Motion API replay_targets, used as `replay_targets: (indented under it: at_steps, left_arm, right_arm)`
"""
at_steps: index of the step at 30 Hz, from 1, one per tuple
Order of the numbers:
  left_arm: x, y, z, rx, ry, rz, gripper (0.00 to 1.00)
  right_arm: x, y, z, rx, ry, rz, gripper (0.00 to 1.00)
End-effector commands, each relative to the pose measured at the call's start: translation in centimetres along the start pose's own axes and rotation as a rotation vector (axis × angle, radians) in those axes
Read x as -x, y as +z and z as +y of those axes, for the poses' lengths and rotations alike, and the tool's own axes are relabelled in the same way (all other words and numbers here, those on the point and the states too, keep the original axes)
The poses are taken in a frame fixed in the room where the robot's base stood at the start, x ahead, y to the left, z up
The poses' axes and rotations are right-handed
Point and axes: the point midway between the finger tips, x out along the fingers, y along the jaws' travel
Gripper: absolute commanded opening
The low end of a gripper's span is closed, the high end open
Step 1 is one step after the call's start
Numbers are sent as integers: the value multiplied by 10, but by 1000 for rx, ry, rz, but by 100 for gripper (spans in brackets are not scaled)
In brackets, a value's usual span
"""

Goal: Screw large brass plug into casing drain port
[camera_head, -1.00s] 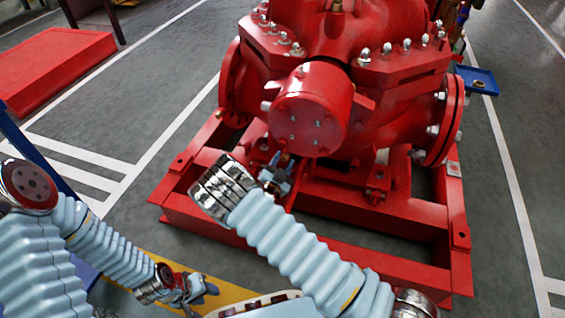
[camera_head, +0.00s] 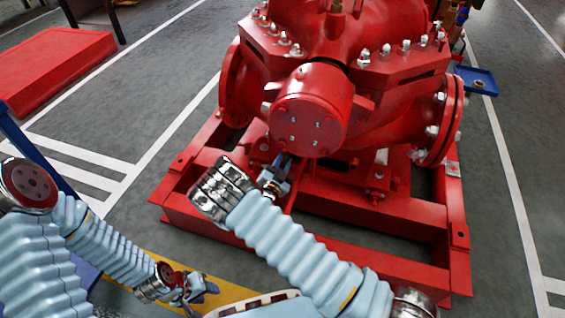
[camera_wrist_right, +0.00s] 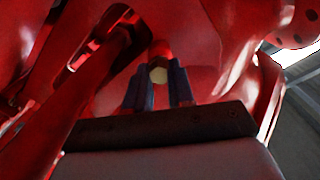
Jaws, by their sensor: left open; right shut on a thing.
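The red pump casing (camera_head: 345,90) stands on a red base frame. My right gripper (camera_head: 283,164) reaches in under the round red end cover, at the lower front of the casing. In the right wrist view my right gripper (camera_wrist_right: 157,82) has its two dark blue fingers close together, with a pale brass-coloured hexagonal plug (camera_wrist_right: 158,72) between their tips. The plug sits against a red boss of the casing; how deep it is in the port cannot be seen. In the head view the plug and port are hidden. My left gripper (camera_head: 205,288) is open and empty, low at the left.
The red base frame (camera_head: 390,229) surrounds the pump foot and lies close under my right arm. A blue tray (camera_head: 478,82) with a small ring-like part is at the right. A red platform (camera_head: 50,65) is at the back left. Grey floor is free between.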

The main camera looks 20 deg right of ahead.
Motion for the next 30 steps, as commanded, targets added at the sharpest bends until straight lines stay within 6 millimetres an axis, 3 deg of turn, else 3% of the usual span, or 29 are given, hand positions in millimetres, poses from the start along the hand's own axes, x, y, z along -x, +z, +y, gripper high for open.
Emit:
replay_targets:
  at_steps: [30]
  left_arm:
    - [9,0,3,0,0,0,43]
  right_arm:
    - [-2,-1,0,-1,-1,2,0]
